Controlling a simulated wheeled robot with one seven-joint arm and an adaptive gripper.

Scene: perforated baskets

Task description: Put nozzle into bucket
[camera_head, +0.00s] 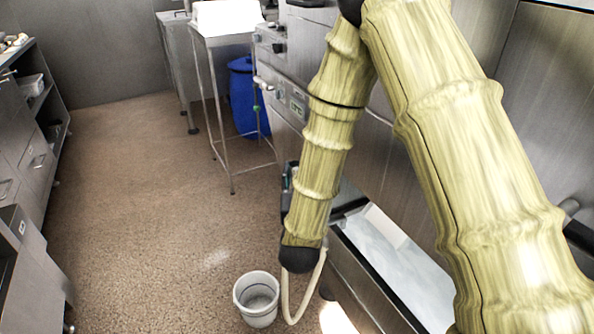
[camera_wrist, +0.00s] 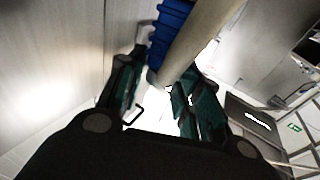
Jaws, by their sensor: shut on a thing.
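In the wrist view, my gripper (camera_wrist: 157,80) has its dark, green-padded fingers around a nozzle. The nozzle (camera_wrist: 170,28) shows as a blue ribbed part beside a beige hose-like tube (camera_wrist: 205,38). The exact contact is hard to make out. In the head view, part of my gripper (camera_head: 288,178) shows as a dark and green shape, mostly hidden behind my arm; the nozzle cannot be made out there. A beige hose (camera_head: 291,310) hangs in a loop below my arm. The white bucket (camera_head: 241,303) stands upright on the floor just left of the loop; its visible inside looks empty.
A steel basin (camera_head: 375,312) with a pale interior is right of the bucket, along the steel equipment. A blue barrel (camera_head: 240,100) and a thin-legged stand (camera_head: 229,152) are farther back. Steel drawers (camera_head: 30,165) line the left. The brown floor between is clear.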

